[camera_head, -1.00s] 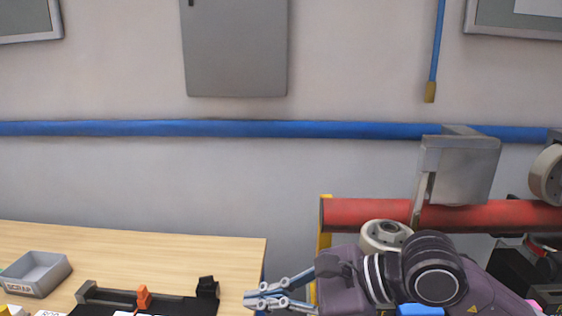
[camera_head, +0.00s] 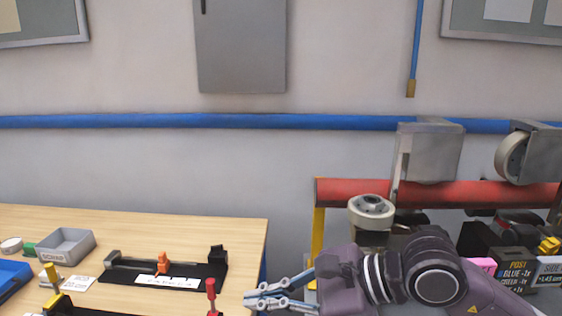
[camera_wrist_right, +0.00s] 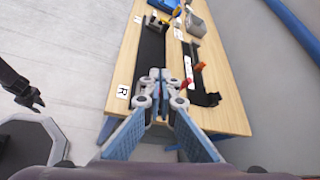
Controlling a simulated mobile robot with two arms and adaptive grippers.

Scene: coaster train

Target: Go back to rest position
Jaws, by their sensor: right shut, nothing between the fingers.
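My right gripper (camera_head: 250,300) is shut and empty at the right edge of the wooden table (camera_head: 150,224) in the head view. In the right wrist view my right gripper (camera_wrist_right: 159,78) points along the table, its fingers together over a long black strip (camera_wrist_right: 150,50). No object is between the fingers. A dark gripper shows at the left edge of the right wrist view; I cannot tell its state there. My left gripper is not in the head view.
On the table are a grey scrap tray (camera_head: 66,246), a black fixture with an orange part (camera_head: 162,264), a red post (camera_head: 211,296) and a blue tray (camera_head: 12,277). A red roller (camera_head: 335,191), machine and labelled boxes (camera_head: 512,272) stand right. Grey floor is left of the table in the wrist view.

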